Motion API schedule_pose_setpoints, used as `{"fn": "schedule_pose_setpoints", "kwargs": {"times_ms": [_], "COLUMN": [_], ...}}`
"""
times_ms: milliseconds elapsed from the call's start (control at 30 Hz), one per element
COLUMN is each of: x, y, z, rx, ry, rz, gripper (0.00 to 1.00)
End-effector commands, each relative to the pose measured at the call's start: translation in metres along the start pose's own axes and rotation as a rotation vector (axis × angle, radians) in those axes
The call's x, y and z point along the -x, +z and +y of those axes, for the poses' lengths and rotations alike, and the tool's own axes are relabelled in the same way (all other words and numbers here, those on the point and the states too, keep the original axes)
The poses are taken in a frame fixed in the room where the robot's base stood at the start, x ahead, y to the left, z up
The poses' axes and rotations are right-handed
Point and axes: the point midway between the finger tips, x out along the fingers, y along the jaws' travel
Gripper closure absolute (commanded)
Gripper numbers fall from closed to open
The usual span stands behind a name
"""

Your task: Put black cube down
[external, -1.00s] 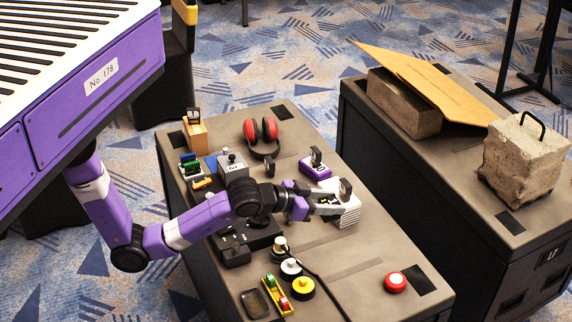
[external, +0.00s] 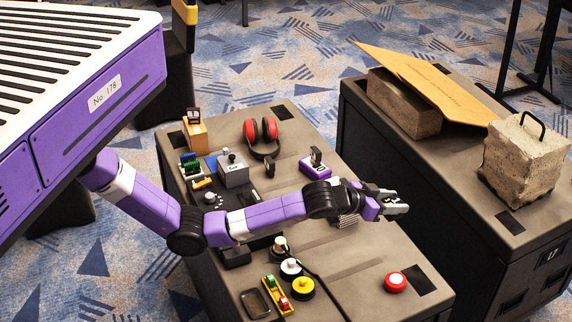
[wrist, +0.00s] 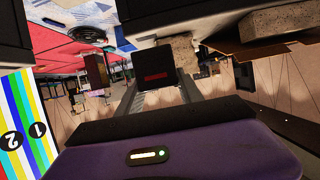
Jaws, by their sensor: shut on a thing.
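The black cube (wrist: 156,75), with a dark red bar on its face, sits between my fingers in the wrist view. My gripper (external: 399,209) is shut on it. In the external view the gripper is at the right edge of the near bench (external: 330,257), apparently above its top, with the fingers pointing right. The cube cannot be made out clearly there.
A purple block (external: 315,166), red earmuffs (external: 262,135) and a grey box (external: 233,170) stand behind. A red button (external: 395,282) is in front. The far bench holds a stone block (external: 523,160) and cardboard (external: 440,85).

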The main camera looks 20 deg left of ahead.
Motion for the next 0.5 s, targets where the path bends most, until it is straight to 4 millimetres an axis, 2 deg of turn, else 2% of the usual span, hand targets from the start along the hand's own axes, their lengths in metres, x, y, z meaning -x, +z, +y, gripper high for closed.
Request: {"fn": "schedule_pose_setpoints", "kwargs": {"times_ms": [33, 100, 500], "x": [-0.004, -0.011, -0.047], "y": [0.014, 0.031, 0.116], "z": [0.0, 0.0, 0.0], "rx": [-0.002, -0.002, -0.003], "ry": [-0.001, 0.0, 0.0], "rz": [-0.006, -0.007, -0.004], "gripper": [0.99, 0.99, 0.99]}}
